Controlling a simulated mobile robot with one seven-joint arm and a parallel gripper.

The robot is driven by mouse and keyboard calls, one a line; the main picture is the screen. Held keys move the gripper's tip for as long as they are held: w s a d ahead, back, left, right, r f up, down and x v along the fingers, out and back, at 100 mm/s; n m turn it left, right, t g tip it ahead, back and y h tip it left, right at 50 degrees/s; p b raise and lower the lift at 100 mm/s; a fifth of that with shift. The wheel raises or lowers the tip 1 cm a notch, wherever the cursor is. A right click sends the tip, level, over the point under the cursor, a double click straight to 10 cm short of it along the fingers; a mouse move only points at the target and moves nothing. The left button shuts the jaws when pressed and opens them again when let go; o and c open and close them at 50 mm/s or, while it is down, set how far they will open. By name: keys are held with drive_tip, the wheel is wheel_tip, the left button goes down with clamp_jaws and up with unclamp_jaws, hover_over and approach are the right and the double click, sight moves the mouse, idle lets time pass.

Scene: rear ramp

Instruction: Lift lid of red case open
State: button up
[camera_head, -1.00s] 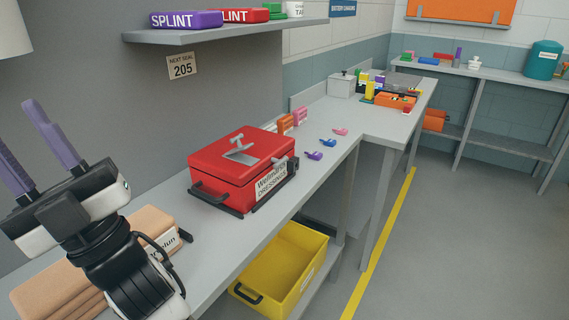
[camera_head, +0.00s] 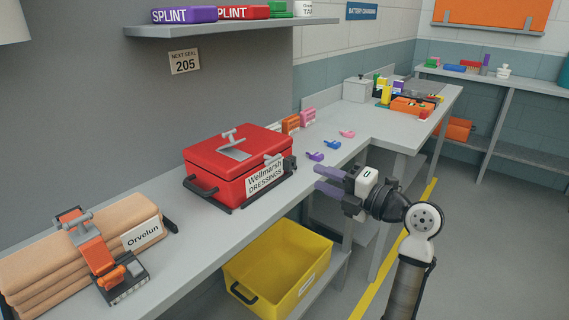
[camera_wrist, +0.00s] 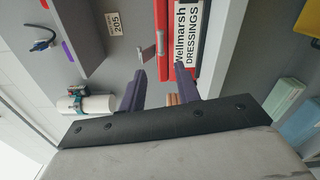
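The red case (camera_head: 222,176) labelled "Wellmarsh DRESSINGS" sits on the grey bench with its lid (camera_head: 215,150) down. A grey T-shaped handle stands on top of the lid, and a grey latch shows at the front right above the label. My gripper (camera_head: 318,179) is just right of the case's front, apart from it, with its two purple fingers pointing left at it. In the wrist view the case (camera_wrist: 162,45) lies ahead, and my gripper (camera_wrist: 170,80) is open with nothing between its fingers.
Folded tan blankets (camera_head: 75,250) labelled "Orvelun" and an orange-grey device (camera_head: 100,260) lie at the left of the bench. A yellow bin (camera_head: 278,268) sits below. Small purple, blue and pink tags (camera_head: 332,144) lie right of the case. A shelf (camera_head: 230,27) hangs above.

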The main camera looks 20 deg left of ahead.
sight(275, 160)
drive_tip(key=p+x, duration=0.4)
drive_tip(key=x, duration=0.8)
drive_tip(key=shift+p+x, duration=0.3)
drive_tip(key=shift+x, duration=0.5)
drive_tip(key=shift+f, duration=0.1)
drive_tip(key=shift+s, duration=0.1)
drive_tip(key=shift+c, duration=0.2)
clamp_jaws()
